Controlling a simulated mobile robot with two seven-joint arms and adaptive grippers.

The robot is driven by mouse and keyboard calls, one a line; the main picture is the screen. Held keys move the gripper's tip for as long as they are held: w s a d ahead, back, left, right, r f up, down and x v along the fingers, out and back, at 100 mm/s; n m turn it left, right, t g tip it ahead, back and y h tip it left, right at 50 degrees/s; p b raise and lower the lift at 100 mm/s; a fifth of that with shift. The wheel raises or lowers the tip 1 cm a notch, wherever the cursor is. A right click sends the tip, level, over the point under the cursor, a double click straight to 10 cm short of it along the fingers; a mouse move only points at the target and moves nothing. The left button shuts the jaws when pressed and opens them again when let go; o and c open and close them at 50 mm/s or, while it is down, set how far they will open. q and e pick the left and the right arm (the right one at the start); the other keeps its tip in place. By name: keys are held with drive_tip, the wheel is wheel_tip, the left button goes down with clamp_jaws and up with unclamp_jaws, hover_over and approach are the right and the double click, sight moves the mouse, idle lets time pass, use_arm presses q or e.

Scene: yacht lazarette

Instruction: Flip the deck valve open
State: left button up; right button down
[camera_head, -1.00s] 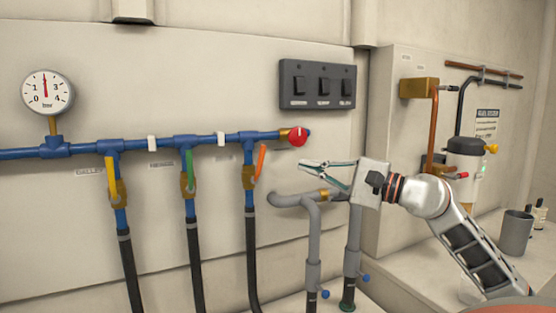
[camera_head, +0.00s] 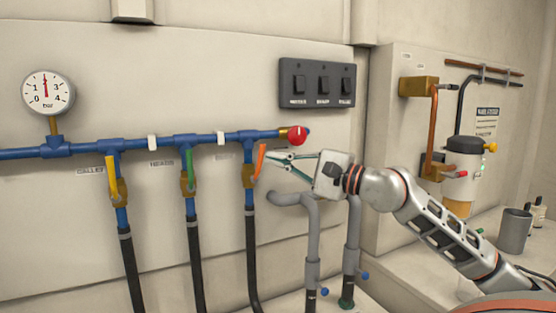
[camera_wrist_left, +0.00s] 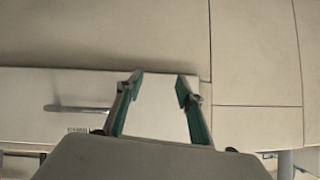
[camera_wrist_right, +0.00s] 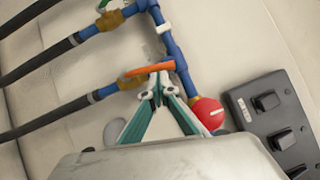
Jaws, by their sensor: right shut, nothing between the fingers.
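Three lever valves hang from the blue pipe in the head view. The right one, with an orange lever (camera_head: 259,161), appears to be the deck valve; its label is not legible. The lever stands nearly upright, leaning right, and also shows in the right wrist view (camera_wrist_right: 148,69). My right gripper (camera_head: 267,158) is shut and empty, its tips just right of the orange lever. In the right wrist view its tips (camera_wrist_right: 160,80) overlap the lever's free end; I cannot tell if they touch. My left gripper (camera_wrist_left: 158,84) is open and empty, away from the valves.
The yellow lever (camera_head: 112,170) (labelled galley) and green lever (camera_head: 189,163) (labelled heads) are to the left. A red knob (camera_head: 297,135) ends the blue pipe above my right gripper. A black switch panel (camera_head: 317,84) is higher up. Grey pipes (camera_head: 311,235) stand below the gripper.

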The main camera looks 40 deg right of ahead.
use_arm(q)
drive_tip(key=shift+s+d+p, duration=0.1)
drive_tip(key=shift+s+p, duration=0.2)
drive_tip(key=shift+p, duration=0.05)
use_arm(e)
drive_tip(key=n, duration=0.1)
drive_tip(key=a+r+n+g, duration=0.1)
drive_tip(key=shift+w+a+n+g, duration=0.15)
drive_tip(key=shift+w+n+g, duration=0.05)
drive_tip(key=shift+n+g, duration=0.1)
